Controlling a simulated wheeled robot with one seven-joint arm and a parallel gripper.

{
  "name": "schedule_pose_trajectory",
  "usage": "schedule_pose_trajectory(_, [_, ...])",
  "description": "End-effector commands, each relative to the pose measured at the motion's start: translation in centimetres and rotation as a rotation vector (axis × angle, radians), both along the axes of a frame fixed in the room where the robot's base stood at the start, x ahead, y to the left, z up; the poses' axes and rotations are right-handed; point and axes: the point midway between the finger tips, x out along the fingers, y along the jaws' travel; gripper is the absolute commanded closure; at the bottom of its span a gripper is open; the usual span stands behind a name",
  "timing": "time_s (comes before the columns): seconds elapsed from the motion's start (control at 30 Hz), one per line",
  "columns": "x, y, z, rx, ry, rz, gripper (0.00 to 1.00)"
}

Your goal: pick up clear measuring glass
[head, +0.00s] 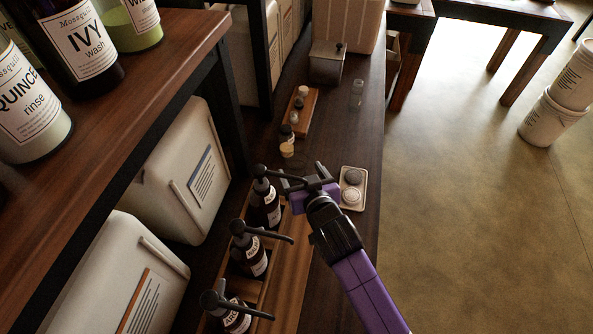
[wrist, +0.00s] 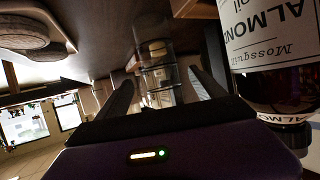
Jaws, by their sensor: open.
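A clear glass with bands around it (wrist: 158,76) stands ahead of my gripper in the wrist view, framed between the two fingers. My gripper (wrist: 160,82) is open, with no visible contact on the glass. In the head view my gripper (head: 303,178) is over the dark bench, beside the pump bottles. Another clear glass (head: 357,93) stands farther back on the bench. I cannot read markings on either glass.
An amber Almond bottle (wrist: 275,60) is close on the right in the wrist view. Several pump bottles (head: 250,255) stand in a wooden rack. A tray with round pieces (head: 352,192) lies right of my gripper.

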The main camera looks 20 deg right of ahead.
Motion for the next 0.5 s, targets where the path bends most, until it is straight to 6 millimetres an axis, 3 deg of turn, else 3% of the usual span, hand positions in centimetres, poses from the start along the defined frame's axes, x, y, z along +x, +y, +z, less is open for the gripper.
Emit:
schedule_pose_trajectory(0.3, [3.5, -0.2, -1.8, -0.001, -0.001, 0.000, 0.21])
schedule_pose_trajectory(0.5, [4.0, -0.3, -2.0, -0.001, -0.001, 0.000, 0.21])
